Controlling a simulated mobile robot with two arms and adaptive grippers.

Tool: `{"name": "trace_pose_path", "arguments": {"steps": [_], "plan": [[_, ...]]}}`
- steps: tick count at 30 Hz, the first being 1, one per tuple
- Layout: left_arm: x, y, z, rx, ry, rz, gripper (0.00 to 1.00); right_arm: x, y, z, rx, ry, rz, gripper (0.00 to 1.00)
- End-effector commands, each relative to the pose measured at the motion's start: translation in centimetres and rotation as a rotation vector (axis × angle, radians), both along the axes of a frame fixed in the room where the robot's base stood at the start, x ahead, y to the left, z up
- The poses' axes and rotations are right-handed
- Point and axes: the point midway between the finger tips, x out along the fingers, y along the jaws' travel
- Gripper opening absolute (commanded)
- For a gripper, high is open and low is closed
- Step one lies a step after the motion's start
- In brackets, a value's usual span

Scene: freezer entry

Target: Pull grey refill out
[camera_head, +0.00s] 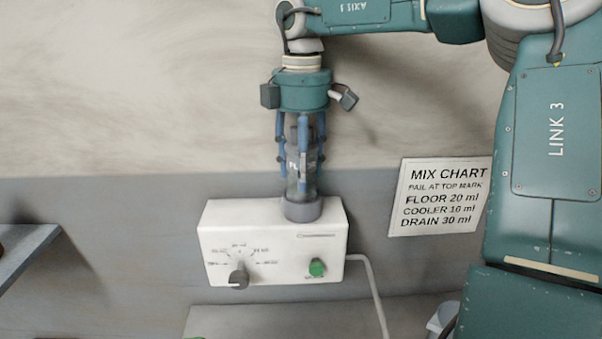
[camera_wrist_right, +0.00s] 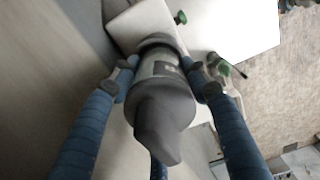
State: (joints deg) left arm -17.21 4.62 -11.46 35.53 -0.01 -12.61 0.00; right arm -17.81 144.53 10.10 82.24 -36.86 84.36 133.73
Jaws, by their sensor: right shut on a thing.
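The grey refill (camera_head: 292,162) is a clear bottle with a dark grey top and a label that starts "FL". It stands upright, its lower end in the grey round collar (camera_head: 303,208) on top of the white dispenser box (camera_head: 222,222). My right gripper (camera_head: 302,170) comes down from above, its blue fingers shut around the refill. In the right wrist view the refill's dark grey end (camera_wrist_right: 165,112) points toward the camera, with blue fingers on both sides. The left gripper is not in view.
The dispenser has a grey dial knob (camera_head: 239,277) and a green knob (camera_head: 317,267) on its front. A mix chart (camera_head: 440,197) hangs on the wall to the right. A pipe (camera_head: 375,290) runs down from the box. A shelf (camera_head: 25,255) is at the left edge.

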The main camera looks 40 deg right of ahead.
Motion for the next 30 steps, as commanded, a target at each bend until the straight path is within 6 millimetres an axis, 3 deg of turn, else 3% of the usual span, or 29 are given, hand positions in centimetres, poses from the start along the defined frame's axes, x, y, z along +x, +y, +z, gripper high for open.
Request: {"name": "trace_pose_path", "arguments": {"steps": [30], "plan": [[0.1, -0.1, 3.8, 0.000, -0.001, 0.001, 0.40, 0.0, 0.0, 4.9, -0.001, -0.001, 0.000, 0.14]]}}
